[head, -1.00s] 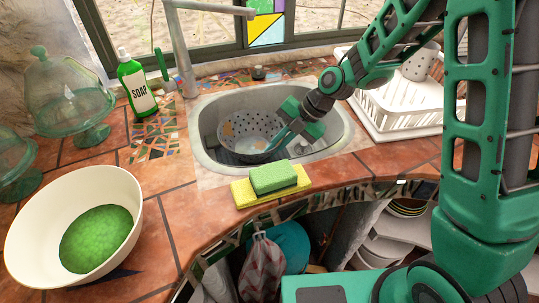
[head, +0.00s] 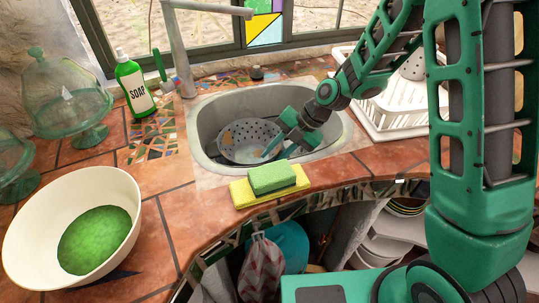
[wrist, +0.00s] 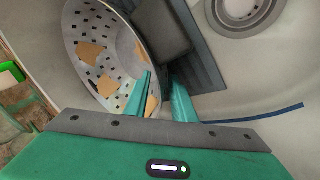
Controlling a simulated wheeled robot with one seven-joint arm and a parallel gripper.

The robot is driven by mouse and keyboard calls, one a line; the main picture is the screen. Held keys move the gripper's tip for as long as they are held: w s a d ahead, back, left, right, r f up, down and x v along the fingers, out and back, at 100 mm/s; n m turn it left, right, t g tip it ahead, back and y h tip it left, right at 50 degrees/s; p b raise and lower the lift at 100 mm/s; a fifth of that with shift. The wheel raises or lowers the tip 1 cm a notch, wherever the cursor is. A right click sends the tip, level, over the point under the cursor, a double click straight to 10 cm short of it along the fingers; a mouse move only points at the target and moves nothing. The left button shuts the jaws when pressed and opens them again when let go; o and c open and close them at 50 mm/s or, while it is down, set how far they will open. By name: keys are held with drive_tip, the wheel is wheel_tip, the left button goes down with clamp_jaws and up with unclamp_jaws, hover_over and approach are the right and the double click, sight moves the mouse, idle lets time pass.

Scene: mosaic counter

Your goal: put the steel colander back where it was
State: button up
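The steel colander (head: 240,137), grey with dark holes and several tan patches, is inside the sink basin (head: 205,120). My gripper (head: 274,148) is down in the basin at the colander's right side. In the wrist view the colander (wrist: 98,58) fills the upper left. My gripper (wrist: 163,88) has its fingers apart there, one inside the colander's wall and one outside, with the rim passing between them. A gap shows between the fingers. The colander's underside is hidden, so I cannot tell how it rests.
A green and yellow sponge pair (head: 272,180) lies on the counter before the sink. A white dish rack (head: 400,108) stands to the right. The faucet (head: 180,55) and soap bottle (head: 136,85) are behind left. A white bowl (head: 35,205) stands left. The drain (wrist: 245,8) is clear.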

drive_tip(key=v, duration=1.1)
drive_tip(key=shift+r, duration=0.3)
drive_tip(key=shift+d, duration=0.15)
